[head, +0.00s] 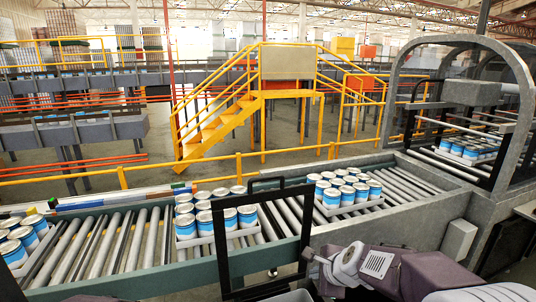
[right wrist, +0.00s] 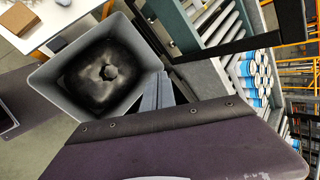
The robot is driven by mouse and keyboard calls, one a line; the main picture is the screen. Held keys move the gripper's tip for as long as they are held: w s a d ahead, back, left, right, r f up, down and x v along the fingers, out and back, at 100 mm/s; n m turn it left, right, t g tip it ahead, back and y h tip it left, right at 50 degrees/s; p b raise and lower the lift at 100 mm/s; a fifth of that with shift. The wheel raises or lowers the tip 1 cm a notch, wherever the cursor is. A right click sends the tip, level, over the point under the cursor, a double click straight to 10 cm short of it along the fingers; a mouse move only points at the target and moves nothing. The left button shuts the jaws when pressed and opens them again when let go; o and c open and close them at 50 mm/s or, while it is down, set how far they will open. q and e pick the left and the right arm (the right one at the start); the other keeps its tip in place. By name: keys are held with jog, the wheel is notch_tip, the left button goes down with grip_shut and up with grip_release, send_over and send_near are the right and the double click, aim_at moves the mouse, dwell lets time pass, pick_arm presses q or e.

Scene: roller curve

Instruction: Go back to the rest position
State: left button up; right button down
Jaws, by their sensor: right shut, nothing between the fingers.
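My right gripper shows at the bottom of the head view, by the white and purple parts of my right arm, in front of the conveyor's near side. Part of the gripper is hidden behind the purple cover. My left gripper is in neither view.
A roller conveyor (head: 95,245) crosses the head view, carrying trays of blue-and-white cans (head: 247,216) (head: 327,196). A black upright frame (head: 223,250) stands at its near edge. A grey arch (head: 395,95) spans the line at right. Yellow stairs (head: 215,125) stand behind.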

pick_arm(q)
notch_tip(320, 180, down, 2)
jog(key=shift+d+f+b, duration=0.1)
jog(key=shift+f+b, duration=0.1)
jog(key=shift+b, duration=0.1)
pick_arm(e)
jog(key=s+d+f+n+g+h, duration=0.1)
jog(key=s+d+f+n+g, duration=0.1)
jog(key=s+f+n, duration=0.4)
jog(key=s+d+f+n+g+h, duration=0.1)
jog(key=s+d+f+n+g, duration=0.2)
jog(key=s+f+n, duration=0.4)
jog(key=s+n+g, duration=0.1)
jog(key=s+n, duration=0.5)
jog(key=s, duration=0.2)
jog(key=shift+f, duration=0.15)
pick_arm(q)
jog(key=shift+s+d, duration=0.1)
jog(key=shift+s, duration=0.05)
pick_arm(e)
jog(key=shift+s, duration=0.15)
